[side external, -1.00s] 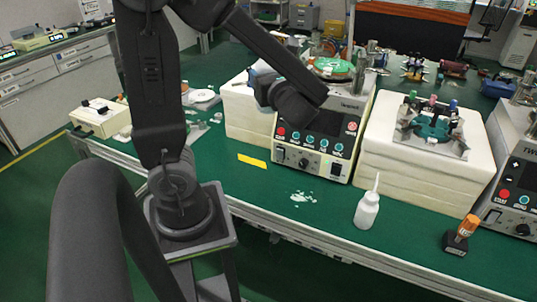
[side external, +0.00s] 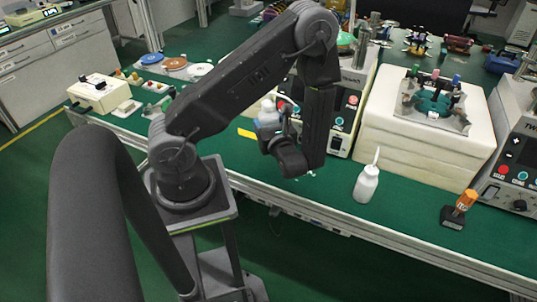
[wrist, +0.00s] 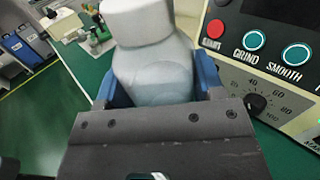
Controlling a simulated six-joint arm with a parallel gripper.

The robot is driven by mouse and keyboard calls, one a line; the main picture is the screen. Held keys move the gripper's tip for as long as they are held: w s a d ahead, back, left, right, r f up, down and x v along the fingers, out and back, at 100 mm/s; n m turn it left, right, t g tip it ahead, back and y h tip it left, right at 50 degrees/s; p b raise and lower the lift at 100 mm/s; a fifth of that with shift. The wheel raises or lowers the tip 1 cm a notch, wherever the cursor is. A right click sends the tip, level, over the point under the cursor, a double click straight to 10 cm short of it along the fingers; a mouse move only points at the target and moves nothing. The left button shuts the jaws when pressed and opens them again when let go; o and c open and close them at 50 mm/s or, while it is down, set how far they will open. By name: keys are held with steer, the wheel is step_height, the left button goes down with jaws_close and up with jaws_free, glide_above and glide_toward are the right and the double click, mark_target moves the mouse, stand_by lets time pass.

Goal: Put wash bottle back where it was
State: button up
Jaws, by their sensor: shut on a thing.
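My gripper (side external: 270,124) is shut on a pale bottle with a white cap (side external: 267,107), held above the green bench in front of the middle machine. In the wrist view the bottle (wrist: 152,72) has a cloudy, translucent body between blue fingers; its top is cut off by the picture edge, so I cannot tell whether it has a spout. A second bottle, a white wash bottle with a thin upright spout (side external: 367,184), stands upright on the bench to the right, apart from my gripper.
The machine with a button panel (wrist: 262,50) is close to the held bottle. A thick white block (side external: 420,150) carries a fixture. A yellow strip (side external: 246,133) lies on the bench. The front bench (side external: 320,192) is mostly clear.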

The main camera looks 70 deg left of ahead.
steer(key=shift+f, duration=3.4)
steer(key=shift+f, duration=0.15)
steer(key=o, duration=1.1)
